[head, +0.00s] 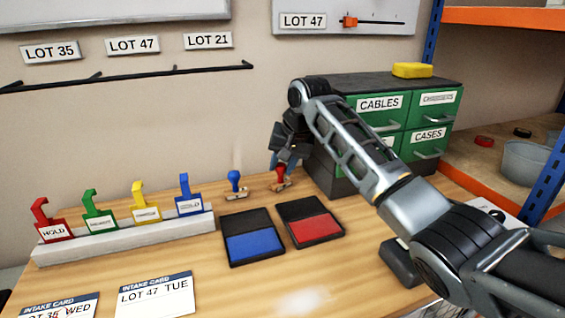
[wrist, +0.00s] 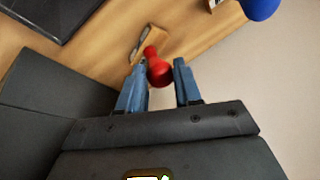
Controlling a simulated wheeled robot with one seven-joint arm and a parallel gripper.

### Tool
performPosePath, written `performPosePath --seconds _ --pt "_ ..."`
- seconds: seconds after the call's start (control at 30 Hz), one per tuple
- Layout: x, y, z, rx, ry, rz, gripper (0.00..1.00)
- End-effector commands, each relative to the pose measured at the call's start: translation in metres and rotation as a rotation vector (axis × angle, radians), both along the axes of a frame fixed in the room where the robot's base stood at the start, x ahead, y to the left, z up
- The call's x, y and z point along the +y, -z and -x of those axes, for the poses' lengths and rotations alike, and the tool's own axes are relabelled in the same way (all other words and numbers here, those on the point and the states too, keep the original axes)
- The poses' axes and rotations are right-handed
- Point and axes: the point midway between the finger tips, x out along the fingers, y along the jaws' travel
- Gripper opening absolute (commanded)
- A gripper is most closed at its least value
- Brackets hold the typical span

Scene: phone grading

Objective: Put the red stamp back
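The red stamp (head: 281,174) is upright on the wooden table behind the red ink pad (head: 316,228), to the right of the blue stamp (head: 235,180). My gripper (head: 285,158) is directly above and around the top of the red stamp, pointing down. In the wrist view the red stamp's round knob (wrist: 158,73) lies between the two blue-grey fingers of my gripper (wrist: 160,68). The fingers are apart, with a visible gap on the right side of the knob; the left finger is close to it or touching. The stamp's base is partly hidden in the head view.
The blue ink pad (head: 252,246) lies left of the red one. A rack (head: 130,237) with coloured tags stands at left. Intake cards (head: 155,297) lie in front. A green drawer cabinet (head: 375,113) stands close behind my gripper. Shelving (head: 500,165) is at right.

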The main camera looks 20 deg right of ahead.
Motion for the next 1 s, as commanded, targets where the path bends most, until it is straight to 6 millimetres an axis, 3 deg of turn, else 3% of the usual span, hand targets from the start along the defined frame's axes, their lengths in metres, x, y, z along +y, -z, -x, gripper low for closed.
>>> performPosePath --seconds 0.23,0.57,1.0 --pt "0.0 0.0 0.0 0.0 0.0 0.0 0.57" --pt "0.0 -0.006 0.001 -0.001 -0.001 0.001 0.57" --pt "-0.012 -0.081 0.03 -0.004 -0.001 0.0 0.57"
